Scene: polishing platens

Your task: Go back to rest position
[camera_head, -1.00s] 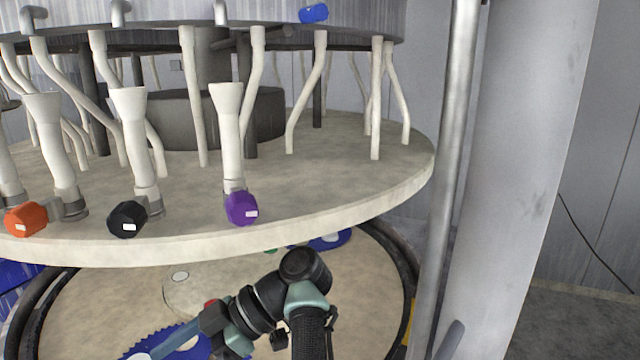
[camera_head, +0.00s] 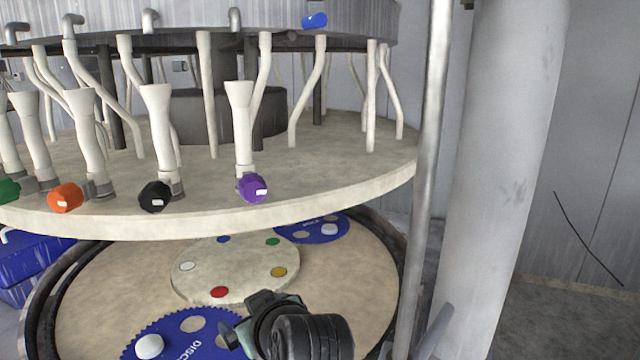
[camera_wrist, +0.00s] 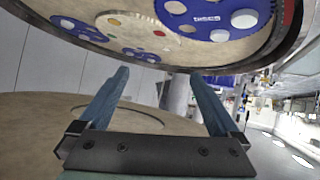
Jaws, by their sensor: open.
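My gripper shows in the wrist view (camera_wrist: 158,95), with its two blue-grey fingers wide apart and nothing between them. A blue toothed disc (camera_head: 180,322) with a white round piece (camera_head: 149,346) lies on the platen beside my arm. Behind it is a beige centre plate (camera_head: 230,262) with coloured dots, and a second blue disc (camera_head: 300,232) lies at the back.
The upper platen (camera_head: 310,205) hangs over the lower one, with orange (camera_head: 66,197), black (camera_head: 155,196) and purple (camera_head: 252,187) knobs along its edge. A metal pole (camera_head: 426,170) and a thick grey column (camera_head: 505,170) stand at the right. A blue bin (camera_head: 35,265) is at the left.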

